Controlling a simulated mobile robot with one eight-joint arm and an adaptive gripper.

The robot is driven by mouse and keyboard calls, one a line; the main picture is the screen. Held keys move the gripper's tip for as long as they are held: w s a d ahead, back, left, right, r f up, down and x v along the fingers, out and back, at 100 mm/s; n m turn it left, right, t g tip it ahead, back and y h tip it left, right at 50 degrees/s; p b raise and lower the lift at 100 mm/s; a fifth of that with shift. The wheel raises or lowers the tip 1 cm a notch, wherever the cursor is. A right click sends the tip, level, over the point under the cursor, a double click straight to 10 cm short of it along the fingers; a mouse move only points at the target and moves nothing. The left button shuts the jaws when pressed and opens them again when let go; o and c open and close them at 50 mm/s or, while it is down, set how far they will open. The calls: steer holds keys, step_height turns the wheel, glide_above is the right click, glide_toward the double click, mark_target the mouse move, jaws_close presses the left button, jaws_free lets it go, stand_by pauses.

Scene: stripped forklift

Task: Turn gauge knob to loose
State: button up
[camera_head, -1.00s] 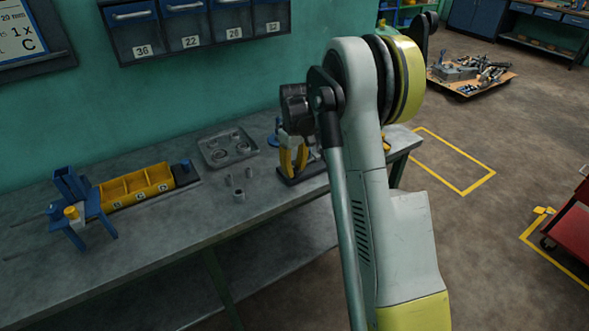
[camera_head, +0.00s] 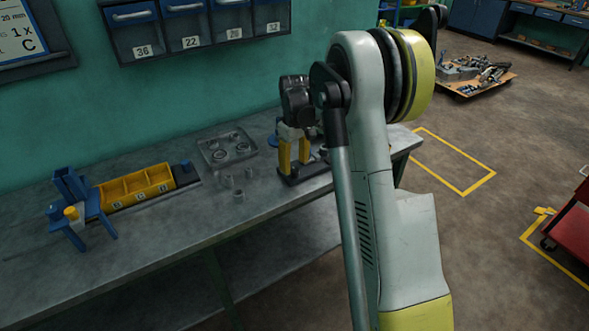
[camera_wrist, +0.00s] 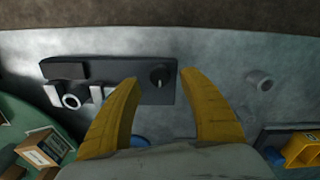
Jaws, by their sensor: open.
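The gauge (camera_wrist: 115,88) is a dark rectangular block with pale metal parts at its left end in the wrist view. Its round dark knob (camera_wrist: 160,76) has a light mark pointing up or down the picture and sits near the block's right end. In the head view the gauge's dark base (camera_head: 290,181) stands at the bench's right end, partly hidden by my gripper. My gripper (camera_wrist: 160,77) is open, its two yellow fingers on either side of the knob in the picture. Contact cannot be seen. In the head view my gripper (camera_head: 295,165) points down over the gauge.
The workbench (camera_head: 170,240) also holds a grey tray (camera_head: 228,149) with round parts, several small metal cylinders (camera_head: 238,195), yellow bins (camera_head: 136,187) and a blue fixture (camera_head: 80,212). Numbered drawers (camera_head: 195,28) hang on the wall behind. Bench space in front of the cylinders is clear.

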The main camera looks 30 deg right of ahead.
mark_target(294, 170)
step_height(294, 170, up, 10)
steer(key=shift+f, duration=0.25)
stand_by(0.3)
steer(key=s+a+r+m+t, duration=0.1)
steer(key=s+a+r+t, duration=0.1)
steer(key=s+a+r, duration=0.35)
steer(key=s+a+r+t, duration=0.2)
steer(key=s+a, duration=0.4)
steer(key=s, duration=0.2)
steer(key=s+a+f+m+t, duration=0.1)
steer(key=s+a+f, duration=0.1)
steer(key=s, duration=0.5)
steer(key=s+a+f+t+b, duration=0.1)
steer(key=s+a+f+t, duration=0.1)
steer(key=s+a, duration=0.2)
steer(key=s, duration=0.3)
steer(key=shift+a+f+m, duration=0.35)
steer(key=shift+m, duration=0.05)
